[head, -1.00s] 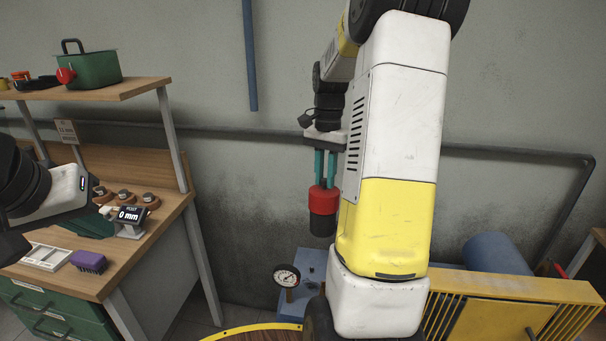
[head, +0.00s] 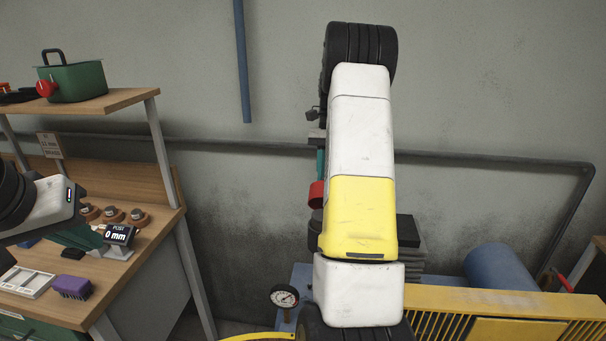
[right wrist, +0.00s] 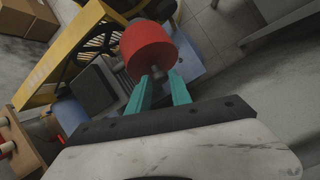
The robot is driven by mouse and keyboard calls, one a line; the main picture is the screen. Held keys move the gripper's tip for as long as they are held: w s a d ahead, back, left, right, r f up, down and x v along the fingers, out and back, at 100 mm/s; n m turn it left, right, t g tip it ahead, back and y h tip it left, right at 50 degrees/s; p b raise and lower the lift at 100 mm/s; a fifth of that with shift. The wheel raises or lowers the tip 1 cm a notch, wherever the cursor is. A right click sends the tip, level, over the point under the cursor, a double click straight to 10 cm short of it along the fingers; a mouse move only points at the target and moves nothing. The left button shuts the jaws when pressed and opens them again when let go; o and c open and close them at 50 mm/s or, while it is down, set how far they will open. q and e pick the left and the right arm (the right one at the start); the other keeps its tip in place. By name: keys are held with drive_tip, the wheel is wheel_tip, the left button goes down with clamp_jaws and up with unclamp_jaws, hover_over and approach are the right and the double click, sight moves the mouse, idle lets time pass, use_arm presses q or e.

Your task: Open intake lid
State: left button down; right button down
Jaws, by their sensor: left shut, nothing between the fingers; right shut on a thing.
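My right gripper (right wrist: 158,82) is shut on a red cylinder (right wrist: 150,48). In the head view the cylinder (head: 316,193) shows partly, with a dark lower part, behind my right arm. I cannot tell whether this cylinder is a part of the intake, and no separate intake lid stands out. A compressor with a blue tank (head: 500,272), yellow guard (head: 510,300) and dark finned block (head: 408,240) stands beyond; my right arm hides part of it. My left gripper (head: 82,238) is shut and empty over the workbench at left, its teal fingers near the small display.
The wooden workbench (head: 152,245) holds a display reading 0 mm (head: 118,235), several orange-brown round pieces (head: 113,214), a purple brush (head: 72,287) and a white tray (head: 28,281). A green box (head: 75,82) stands on the shelf. A pressure gauge (head: 284,296) stands near my right arm.

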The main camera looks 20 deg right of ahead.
drive_tip(key=w+d+f, duration=0.1)
drive_tip(key=w+f, duration=0.3)
drive_tip(key=f, duration=0.2)
drive_tip(key=shift+w+d, duration=0.15)
drive_tip(key=shift+d, duration=0.1)
drive_tip(key=shift+f, duration=0.1)
idle(0.5)
drive_tip(key=c, duration=1.3)
unclamp_jaws()
drive_tip(key=shift+w+a, duration=0.1)
drive_tip(key=shift+d, duration=0.3)
